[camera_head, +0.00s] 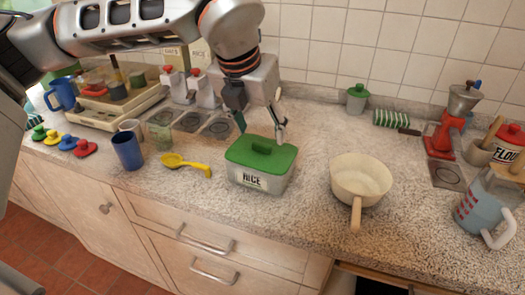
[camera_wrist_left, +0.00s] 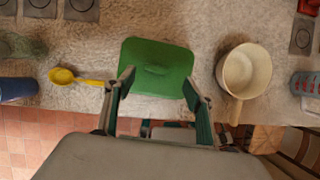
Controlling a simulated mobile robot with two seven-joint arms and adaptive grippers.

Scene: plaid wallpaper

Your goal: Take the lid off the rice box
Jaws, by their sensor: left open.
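The rice box (camera_head: 258,182) is a pale container with the word RICE on its front, standing on the speckled counter. My right gripper is in neither view.
A cream pan (camera_head: 361,175) stands right of the box, its handle toward the front edge. A measuring jug (camera_head: 480,207) stands far right. Bare counter separates box and pan.

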